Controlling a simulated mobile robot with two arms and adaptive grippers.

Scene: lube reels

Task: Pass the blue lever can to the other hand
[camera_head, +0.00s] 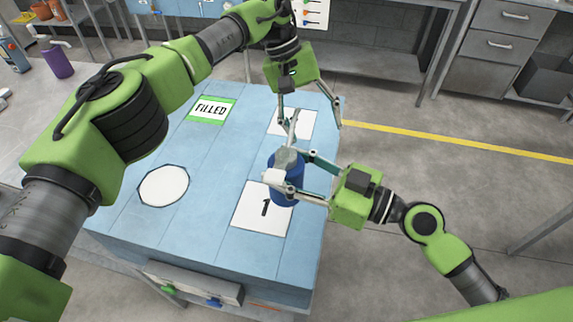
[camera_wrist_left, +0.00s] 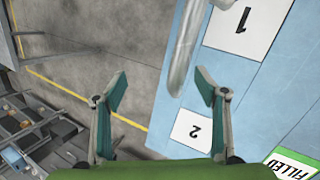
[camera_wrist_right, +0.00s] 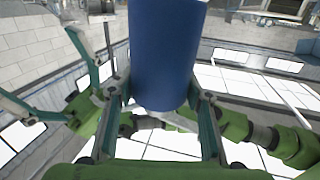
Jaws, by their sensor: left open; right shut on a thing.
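The blue lever can (camera_head: 287,191) has a grey top and a thin grey spout (camera_head: 293,122) that points up towards my left gripper. My right gripper (camera_head: 286,173) is shut on the can's body, over the card marked 1 (camera_head: 252,221). The can's blue body (camera_wrist_right: 165,50) fills the space between the fingers in the right wrist view. My left gripper (camera_head: 310,113) is open and empty above the can, with its fingers pointing down. In the left wrist view, the grey spout (camera_wrist_left: 187,45) shows just beyond the open fingers; the blue body is out of view.
The blue table top (camera_head: 215,180) carries a white round mark (camera_head: 164,186), a green FILLED card (camera_head: 211,110) and the card marked 2 (camera_wrist_left: 192,130). The middle of the table is clear.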

